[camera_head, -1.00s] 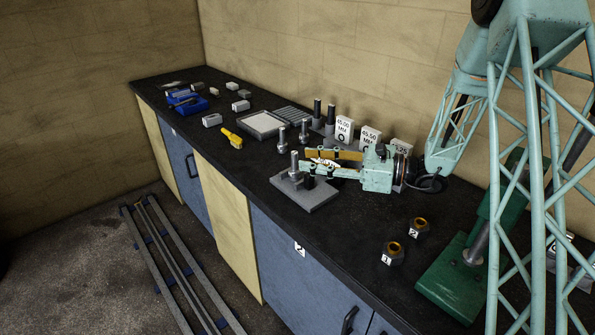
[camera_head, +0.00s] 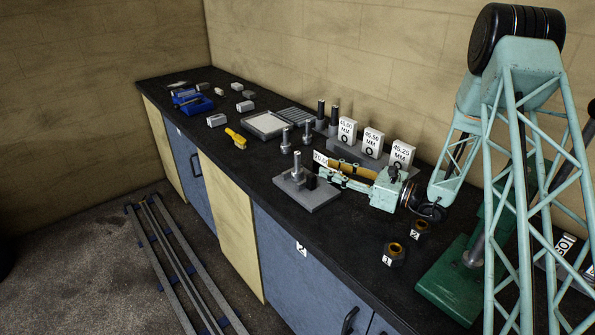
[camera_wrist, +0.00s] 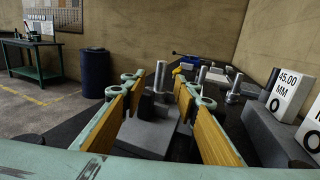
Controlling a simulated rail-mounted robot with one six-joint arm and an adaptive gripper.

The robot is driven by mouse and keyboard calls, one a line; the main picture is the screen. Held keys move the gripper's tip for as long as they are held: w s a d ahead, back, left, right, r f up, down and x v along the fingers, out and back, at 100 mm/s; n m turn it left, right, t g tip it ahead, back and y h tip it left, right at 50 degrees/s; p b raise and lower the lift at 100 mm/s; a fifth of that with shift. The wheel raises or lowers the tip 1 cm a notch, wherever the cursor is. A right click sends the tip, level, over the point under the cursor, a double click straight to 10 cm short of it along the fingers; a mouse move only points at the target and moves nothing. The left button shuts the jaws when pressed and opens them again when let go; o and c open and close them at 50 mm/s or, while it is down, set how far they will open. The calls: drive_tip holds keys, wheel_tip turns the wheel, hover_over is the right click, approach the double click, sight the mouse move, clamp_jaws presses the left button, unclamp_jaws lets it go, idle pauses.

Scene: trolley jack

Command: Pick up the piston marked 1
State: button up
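My gripper (camera_head: 322,170) is open and empty. It lies low over the bench at the right side of a grey base plate (camera_head: 318,196). A steel piston (camera_head: 297,164) stands upright on that plate, beyond my fingertips. In the wrist view this piston (camera_wrist: 159,77) appears between the two yellow-padded fingers, apart from both. Two more steel pistons stand behind the plate, one nearer (camera_head: 285,141) and one farther (camera_head: 307,133). I cannot read a number on any piston. The dark short pegs on the plate are partly hidden by my fingers.
Nuts marked 1 (camera_head: 393,256) and 2 (camera_head: 420,230) sit at the bench's front right, near a green press base (camera_head: 450,293). Blocks with size signs (camera_head: 347,131) and dark-topped pins (camera_head: 320,113) stand along the back. A yellow tool (camera_head: 235,138) lies farther left.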

drive_tip(key=shift+a, duration=0.15)
approach(297, 156)
drive_tip(key=shift+w+a+f, duration=0.25)
drive_tip(key=shift+w+a, duration=0.45)
drive_tip(key=shift+a, duration=0.15)
drive_tip(key=shift+w+a+f, duration=0.25)
drive_tip(key=shift+w+a, duration=0.45)
drive_tip(key=shift+a, duration=0.15)
drive_tip(key=shift+w+a, duration=0.35)
drive_tip(key=shift+a, duration=0.15)
drive_tip(key=shift+x, duration=2.55)
drive_tip(key=shift+w, duration=0.1)
drive_tip(key=shift+c, duration=0.5)
drive_tip(key=shift+r, duration=0.1)
clamp_jaws()
